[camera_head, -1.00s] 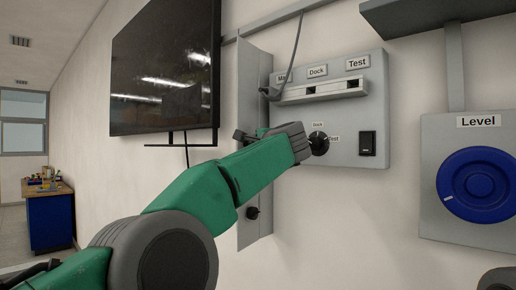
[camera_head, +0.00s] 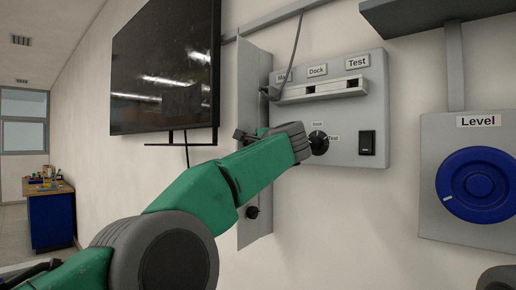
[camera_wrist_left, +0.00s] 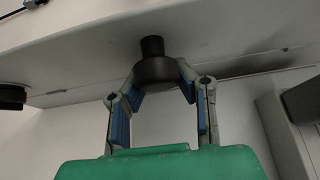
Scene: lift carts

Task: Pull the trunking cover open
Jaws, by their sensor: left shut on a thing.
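The trunking cover (camera_head: 248,90) is a tall grey vertical panel on the wall, between the black screen and the control box. A black knob (camera_head: 252,212) sits low on it. In the left wrist view, my left gripper (camera_wrist_left: 159,75) is shut on a round black knob (camera_wrist_left: 153,46) fixed to a pale grey surface, with a fingertip on either side. A second dark knob (camera_wrist_left: 11,97) is at the left edge there.
A grey control box (camera_head: 345,130) with labels, a dial and a black switch is close right of the cover. A Level box (camera_head: 440,220) with a blue wheel is farther right. The black screen (camera_head: 165,70) is close on the left. A blue desk (camera_head: 52,222) stands far left.

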